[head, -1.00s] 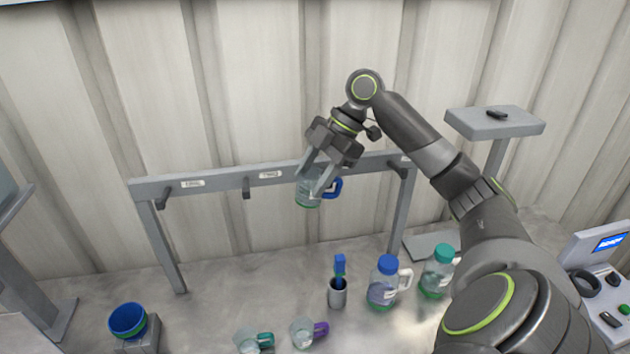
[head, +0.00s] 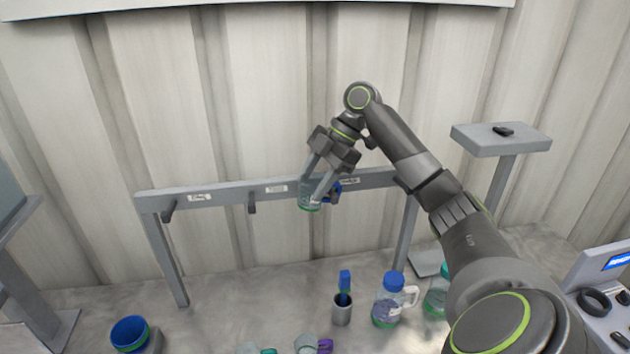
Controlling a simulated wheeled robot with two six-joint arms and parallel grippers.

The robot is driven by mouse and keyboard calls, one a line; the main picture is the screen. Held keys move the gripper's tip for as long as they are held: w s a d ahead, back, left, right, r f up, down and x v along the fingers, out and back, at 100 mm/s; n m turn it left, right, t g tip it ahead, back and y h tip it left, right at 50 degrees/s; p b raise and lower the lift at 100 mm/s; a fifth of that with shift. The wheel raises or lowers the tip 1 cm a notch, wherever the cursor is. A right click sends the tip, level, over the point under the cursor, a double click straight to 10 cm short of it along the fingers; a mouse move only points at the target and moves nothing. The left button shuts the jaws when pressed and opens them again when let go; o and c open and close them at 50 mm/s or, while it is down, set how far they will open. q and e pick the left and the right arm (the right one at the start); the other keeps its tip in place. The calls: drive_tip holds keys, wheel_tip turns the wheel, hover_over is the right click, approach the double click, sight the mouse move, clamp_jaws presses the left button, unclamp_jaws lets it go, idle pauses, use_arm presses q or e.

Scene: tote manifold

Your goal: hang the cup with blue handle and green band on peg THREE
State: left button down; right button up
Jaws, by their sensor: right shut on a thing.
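My right gripper (head: 317,186) is shut on a clear cup with a blue handle and a green band (head: 308,205), its handle pointing right. The cup is in front of the rack's crossbar (head: 225,194), right of the middle peg (head: 252,206). A label (head: 348,181) shows just right of the gripper; its text is too small to read surely. Any peg below that label is hidden by the gripper and cup handle, so I cannot tell whether the handle touches one. My left gripper is not in view.
Below stand a grey holder (head: 342,312) with a blue-topped item, a blue-lidded bottle (head: 390,305), a teal-lidded bottle partly behind my arm, and a blue bowl-like cup (head: 130,332). More cups are cut off at the bottom edge. A left peg (head: 169,212) is empty.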

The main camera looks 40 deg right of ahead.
drive_tip(key=o, duration=1)
drive_tip(key=shift+o, duration=0.2)
drive_tip(key=shift+s+r, duration=0.1)
drive_tip(key=shift+o, duration=0.9)
drive_tip(key=shift+r, duration=0.2)
drive_tip(key=shift+c, duration=0.2)
